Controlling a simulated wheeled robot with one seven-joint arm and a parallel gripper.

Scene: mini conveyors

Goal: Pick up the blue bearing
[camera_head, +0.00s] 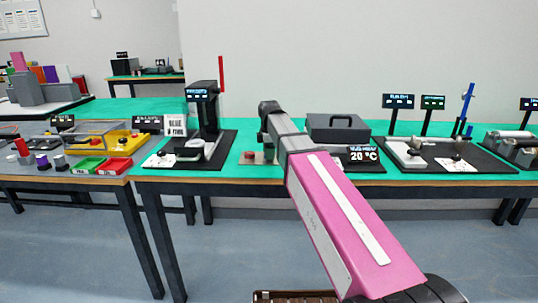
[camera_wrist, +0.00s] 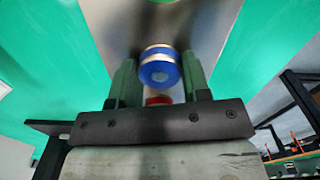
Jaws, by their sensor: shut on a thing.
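The blue bearing (camera_wrist: 158,70) shows in the wrist view as a round blue piece with a pale band and a small light centre. It sits between the two fingers of my gripper (camera_wrist: 160,66), which is shut on it. A small red piece (camera_wrist: 158,100) shows below it in the picture, between the fingers; what it belongs to is unclear. In the head view my pink and grey arm reaches over the green table (camera_head: 228,172). My gripper and the bearing cannot be made out clearly there.
A black box (camera_head: 337,128) and a "20 °C" display (camera_head: 362,154) stand right of my arm. A black machine (camera_head: 205,110) with a red post stands to the left. Green (camera_head: 88,165) and red (camera_head: 115,166) trays lie farther left. Another station (camera_head: 435,155) is at the right.

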